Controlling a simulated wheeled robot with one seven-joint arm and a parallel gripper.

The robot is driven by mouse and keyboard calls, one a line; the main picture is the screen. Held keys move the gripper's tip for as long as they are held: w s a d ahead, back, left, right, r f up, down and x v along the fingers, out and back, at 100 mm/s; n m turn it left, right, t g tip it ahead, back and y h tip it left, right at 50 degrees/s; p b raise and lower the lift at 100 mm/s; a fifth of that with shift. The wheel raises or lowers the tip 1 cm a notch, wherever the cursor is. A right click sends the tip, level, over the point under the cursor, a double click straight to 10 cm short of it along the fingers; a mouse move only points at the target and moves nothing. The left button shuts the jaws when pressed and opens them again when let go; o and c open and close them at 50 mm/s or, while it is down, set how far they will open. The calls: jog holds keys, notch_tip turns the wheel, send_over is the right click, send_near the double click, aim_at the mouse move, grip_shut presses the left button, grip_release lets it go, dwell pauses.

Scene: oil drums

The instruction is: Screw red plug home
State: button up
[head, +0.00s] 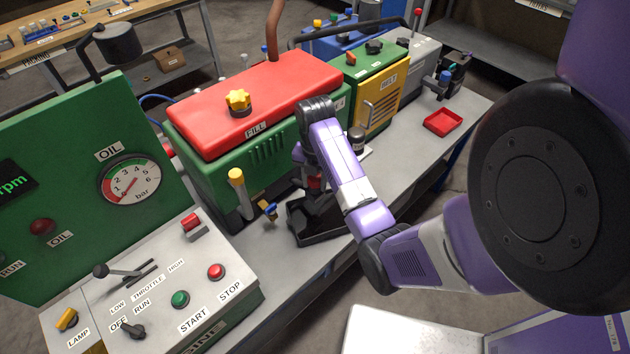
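My arm reaches down to the front of the green engine (200,152) with the red top. My gripper (315,200) points down, above or inside a black drain tray (322,238), and is mostly hidden by my own wrist. A small red patch (313,183) shows beside the gripper, low on the engine's front. It may be the red plug, but it is too small and covered to be sure. Whether the fingers are open or shut does not show, and neither does any thread or hole.
A yellow-topped stick (237,177) and a small blue-and-brass part (268,210) are left of the tray. A control panel (150,290) stands at front left.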

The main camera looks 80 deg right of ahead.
grip_shut()
jog(key=m, duration=0.6)
jog(key=m, duration=0.4)
jog(key=shift+m, duration=1.4)
jog(key=shift+m, duration=1.2)
jog(key=m, duration=0.3)
jog(key=shift+f+m, duration=0.1)
jog(key=shift+m, duration=0.3)
